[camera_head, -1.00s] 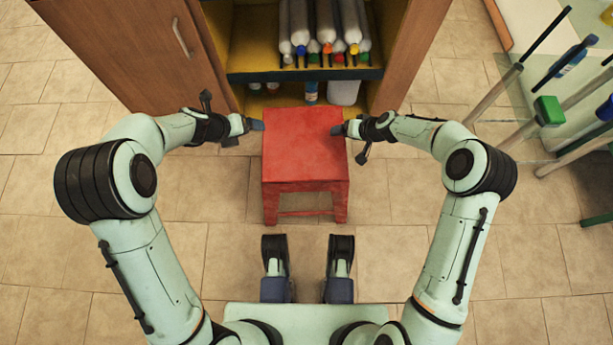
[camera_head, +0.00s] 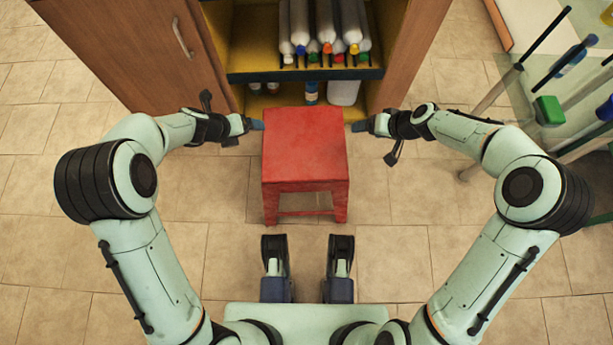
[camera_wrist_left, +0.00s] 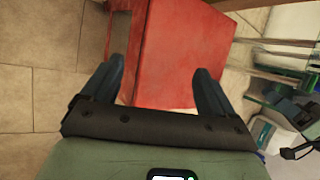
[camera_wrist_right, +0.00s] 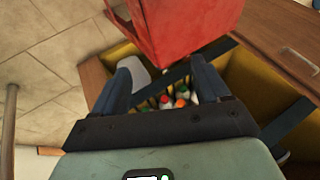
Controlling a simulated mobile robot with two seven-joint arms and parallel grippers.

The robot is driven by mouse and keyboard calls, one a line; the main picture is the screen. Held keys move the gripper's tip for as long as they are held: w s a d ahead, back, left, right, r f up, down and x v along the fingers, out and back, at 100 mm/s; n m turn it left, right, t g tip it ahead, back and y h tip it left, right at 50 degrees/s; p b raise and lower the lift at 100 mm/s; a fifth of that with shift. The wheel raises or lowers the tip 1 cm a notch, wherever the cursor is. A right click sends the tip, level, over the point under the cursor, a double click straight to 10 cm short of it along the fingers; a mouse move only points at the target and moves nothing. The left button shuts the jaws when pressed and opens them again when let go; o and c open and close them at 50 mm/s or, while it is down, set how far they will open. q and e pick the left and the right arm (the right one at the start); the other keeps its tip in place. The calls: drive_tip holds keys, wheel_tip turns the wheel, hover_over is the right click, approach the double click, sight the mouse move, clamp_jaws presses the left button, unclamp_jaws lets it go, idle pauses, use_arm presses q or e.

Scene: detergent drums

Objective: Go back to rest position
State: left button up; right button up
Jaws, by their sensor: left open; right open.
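My left gripper (camera_head: 258,125) is left of the red stool (camera_head: 305,150), near its left edge. In the left wrist view its fingers (camera_wrist_left: 160,90) are spread and empty, with the stool (camera_wrist_left: 185,60) seen between and beyond them. My right gripper (camera_head: 358,126) is right of the stool, with a small gap to it. In the right wrist view its fingers (camera_wrist_right: 163,90) are spread and empty, and the stool (camera_wrist_right: 190,25) is at the top. Nothing lies on the stool's seat.
An open cabinet (camera_head: 410,50) stands behind the stool, with several bottles (camera_head: 326,30) on its shelf (camera_head: 300,74) and a few containers (camera_head: 343,92) below. At right, a glass-like rack holds poles and a green-headed item (camera_head: 549,110), close to my right arm. The floor (camera_head: 400,270) in front is clear.

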idle(0.4)
